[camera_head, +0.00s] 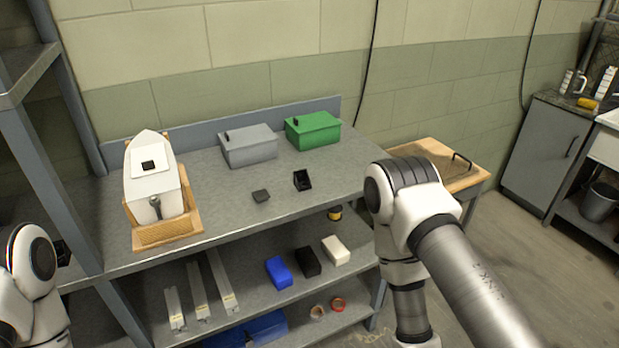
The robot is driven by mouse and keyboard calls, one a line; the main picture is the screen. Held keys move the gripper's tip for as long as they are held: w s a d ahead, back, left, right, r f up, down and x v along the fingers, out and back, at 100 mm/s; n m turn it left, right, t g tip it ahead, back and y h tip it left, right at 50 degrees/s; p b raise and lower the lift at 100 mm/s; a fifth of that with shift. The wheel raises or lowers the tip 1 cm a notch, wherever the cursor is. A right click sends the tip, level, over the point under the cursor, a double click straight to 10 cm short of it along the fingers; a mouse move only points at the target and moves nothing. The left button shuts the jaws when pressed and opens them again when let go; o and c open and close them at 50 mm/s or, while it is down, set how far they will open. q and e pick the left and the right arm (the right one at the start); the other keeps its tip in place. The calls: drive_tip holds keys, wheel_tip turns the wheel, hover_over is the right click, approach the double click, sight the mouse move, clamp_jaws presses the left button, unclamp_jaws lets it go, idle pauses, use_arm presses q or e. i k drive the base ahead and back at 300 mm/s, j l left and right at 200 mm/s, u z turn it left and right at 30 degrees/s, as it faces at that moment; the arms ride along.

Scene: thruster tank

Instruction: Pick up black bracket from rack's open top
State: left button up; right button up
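A black bracket (302,180) stands on the grey top of the rack (225,215), right of the middle. It is L-shaped with an upright part. Nothing touches the bracket.
A grey box (249,146) and a green box (313,131) stand at the back. A white boat hull (152,180) sits in a wooden cradle (168,233) at left. The lower shelf holds blue, black and white blocks (337,251). Bare top surrounds the bracket.

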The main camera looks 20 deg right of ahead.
sight(300, 177)
drive_tip(key=z, duration=0.5)
drive_tip(key=i+l+u, duration=0.1)
drive_tip(key=l+u, duration=0.3)
drive_tip(key=i+l+u, duration=0.1)
drive_tip(key=l+u, duration=0.15)
drive_tip(key=u, duration=0.15)
drive_tip(key=l+u, duration=0.4)
